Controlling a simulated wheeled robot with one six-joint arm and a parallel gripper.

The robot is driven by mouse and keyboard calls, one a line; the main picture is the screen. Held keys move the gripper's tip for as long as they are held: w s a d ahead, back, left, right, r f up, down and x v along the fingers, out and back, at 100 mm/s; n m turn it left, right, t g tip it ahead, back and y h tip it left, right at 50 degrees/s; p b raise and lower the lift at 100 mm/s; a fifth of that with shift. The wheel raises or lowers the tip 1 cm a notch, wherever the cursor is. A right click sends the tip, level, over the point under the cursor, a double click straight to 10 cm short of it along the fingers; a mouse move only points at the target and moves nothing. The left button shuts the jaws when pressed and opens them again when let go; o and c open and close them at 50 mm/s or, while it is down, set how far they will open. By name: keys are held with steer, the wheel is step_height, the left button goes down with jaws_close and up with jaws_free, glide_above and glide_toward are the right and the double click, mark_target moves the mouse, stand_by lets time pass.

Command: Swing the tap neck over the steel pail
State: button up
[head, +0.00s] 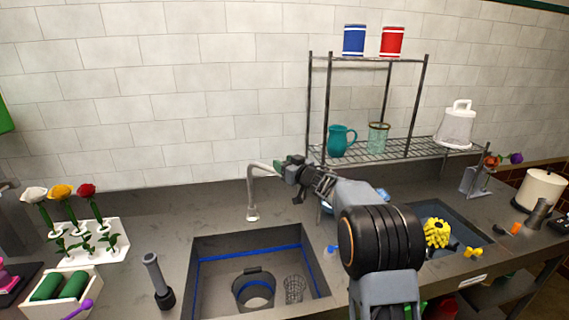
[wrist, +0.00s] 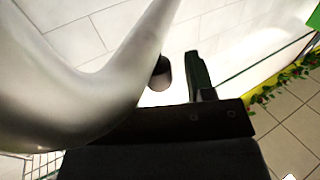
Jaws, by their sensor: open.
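The steel pail (head: 254,290) stands in that sink, nearer to me than the spout. My gripper (head: 283,170) is open at the right end of the neck's arch. In the wrist view the neck (wrist: 95,85) fills the left side, very close, and one dark finger (wrist: 200,75) shows to its right. The other finger is hidden, and I cannot tell whether they touch the neck.
A mesh cup (head: 294,289) stands right of the pail in the sink. A wire rack (head: 370,152) with a teal jug (head: 341,140) stands behind my arm. A flower holder (head: 95,240) and a dark-based cylinder (head: 157,280) are on the left counter.

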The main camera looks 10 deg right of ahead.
jaws_close()
stand_by(0.5)
